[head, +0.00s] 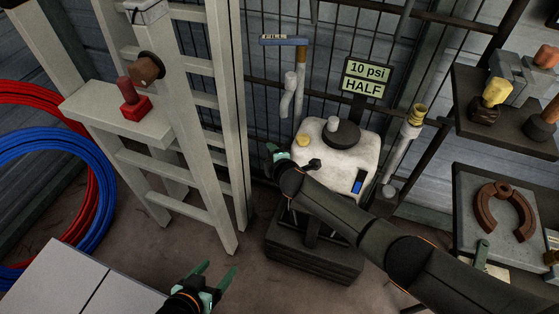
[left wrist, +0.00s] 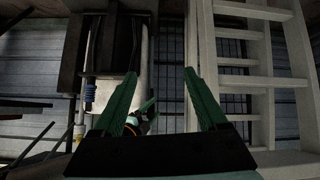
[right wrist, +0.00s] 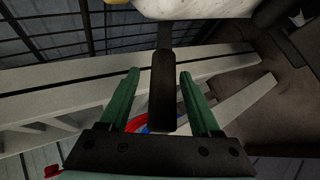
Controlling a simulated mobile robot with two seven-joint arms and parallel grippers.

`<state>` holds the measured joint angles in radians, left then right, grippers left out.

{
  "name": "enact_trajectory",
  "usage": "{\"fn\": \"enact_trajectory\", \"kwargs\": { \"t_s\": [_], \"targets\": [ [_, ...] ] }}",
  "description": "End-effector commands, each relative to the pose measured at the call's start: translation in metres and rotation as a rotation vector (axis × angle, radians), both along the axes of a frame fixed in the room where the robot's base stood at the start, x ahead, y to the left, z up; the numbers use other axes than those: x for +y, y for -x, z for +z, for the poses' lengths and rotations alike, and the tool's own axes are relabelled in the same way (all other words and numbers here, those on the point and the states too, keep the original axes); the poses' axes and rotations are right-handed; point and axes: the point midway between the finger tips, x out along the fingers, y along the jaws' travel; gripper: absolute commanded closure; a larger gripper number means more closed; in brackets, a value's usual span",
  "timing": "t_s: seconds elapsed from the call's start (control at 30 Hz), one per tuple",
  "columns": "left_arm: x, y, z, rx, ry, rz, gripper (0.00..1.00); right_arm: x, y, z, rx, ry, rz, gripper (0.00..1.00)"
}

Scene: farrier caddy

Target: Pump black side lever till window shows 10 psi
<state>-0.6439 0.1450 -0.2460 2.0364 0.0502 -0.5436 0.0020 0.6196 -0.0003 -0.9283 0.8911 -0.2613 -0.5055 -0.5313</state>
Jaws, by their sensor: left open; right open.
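The white tank (head: 357,147) stands on a dark crate, with a black cap (head: 342,133) on top and a small blue window strip (head: 358,182) on its front. A sign (head: 368,77) above it reads "10 psi HALF". My right gripper (head: 275,152) is at the tank's left side. In the right wrist view the black lever (right wrist: 163,88) lies between its open fingers, with gaps on both sides; the tank (right wrist: 195,9) shows above. In the head view my right arm hides part of the tank's front. My left gripper (head: 219,276) is open and empty, low in front.
A pale ladder (head: 200,100) stands left of the tank. Red (head: 35,97) and blue (head: 100,180) hose coils hang at the far left. Shelves (head: 470,100) with tools are at the right. A white box top (head: 75,285) is at the lower left.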

Motion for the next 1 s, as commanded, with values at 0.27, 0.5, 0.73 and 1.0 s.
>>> {"fn": "enact_trajectory", "kwargs": {
  "t_s": [0.27,0.5,0.73,1.0],
  "targets": [
    [-0.003,-0.002,0.021,0.002,0.003,-0.002,0.25,-0.011,0.035,0.028,0.000,0.000,0.000,0.36],
    [0.004,-0.004,0.031,-0.015,-0.003,0.015,0.25,-0.020,0.064,0.047,0.000,0.000,-0.001,0.36],
    [0.012,0.005,0.028,0.002,-0.012,0.029,0.25,-0.025,0.080,0.057,-0.001,0.000,-0.002,0.36],
    [0.014,0.006,0.025,0.005,-0.016,0.033,0.25,-0.025,0.083,0.059,-0.002,-0.001,-0.002,0.36]
  ]
}}
